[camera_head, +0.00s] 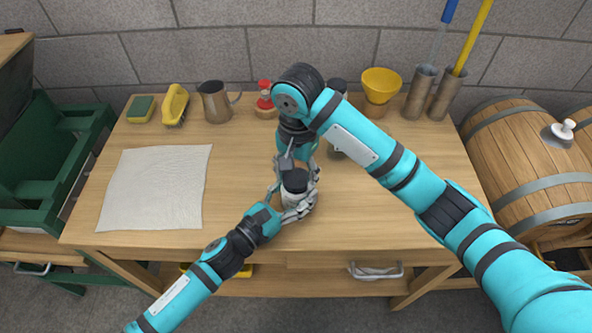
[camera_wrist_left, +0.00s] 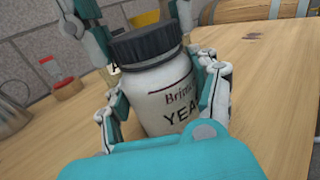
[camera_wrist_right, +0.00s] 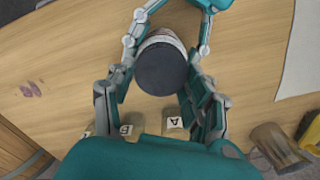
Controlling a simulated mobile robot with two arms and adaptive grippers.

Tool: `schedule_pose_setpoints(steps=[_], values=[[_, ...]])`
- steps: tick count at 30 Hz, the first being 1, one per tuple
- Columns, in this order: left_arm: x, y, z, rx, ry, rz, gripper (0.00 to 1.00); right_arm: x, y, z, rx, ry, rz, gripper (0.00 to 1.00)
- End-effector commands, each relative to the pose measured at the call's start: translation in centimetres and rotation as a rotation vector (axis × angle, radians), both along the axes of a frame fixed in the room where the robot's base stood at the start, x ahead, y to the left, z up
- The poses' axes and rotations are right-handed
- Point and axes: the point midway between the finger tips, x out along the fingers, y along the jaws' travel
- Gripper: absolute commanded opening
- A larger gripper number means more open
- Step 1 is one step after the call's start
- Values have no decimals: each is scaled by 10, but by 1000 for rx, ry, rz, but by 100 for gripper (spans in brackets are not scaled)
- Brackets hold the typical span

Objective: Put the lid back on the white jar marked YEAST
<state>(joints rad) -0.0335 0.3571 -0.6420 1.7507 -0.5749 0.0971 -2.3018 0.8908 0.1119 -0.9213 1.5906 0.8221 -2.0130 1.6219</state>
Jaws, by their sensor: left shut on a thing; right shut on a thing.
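The white jar (camera_wrist_left: 165,98) shows "YEA" on its label in the left wrist view; the rest of the word is hidden. It stands near the front middle of the table (camera_head: 245,185). My left gripper (camera_head: 297,203) is shut around the jar's body from the front. The black lid (camera_wrist_left: 145,44) is at the jar's mouth, roughly level with it, and no clear gap shows. From above it is a dark disc (camera_wrist_right: 161,69) in the right wrist view. My right gripper (camera_wrist_right: 160,80) comes from above and is shut on the lid. Whether the lid is fully seated I cannot tell.
A white cloth (camera_head: 155,188) lies at left. A barrel (camera_head: 525,150) stands at right.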

Motion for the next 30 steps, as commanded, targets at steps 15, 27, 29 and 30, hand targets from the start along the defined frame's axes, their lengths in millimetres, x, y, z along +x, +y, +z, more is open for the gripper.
schedule_pose_setpoints(steps=[15,27,29,30], values=[[0,0,-1,1,1,0,0,-4,-2,0,-1,-3,-1109,43],[0,0,-1,1,1,0,0,-4,-2,0,-1,-3,-1161,78],[0,0,-1,1,1,0,0,-4,-2,0,-1,-3,-1161,79],[0,0,-1,1,2,0,0,-4,-2,0,-1,-3,-1161,79]])
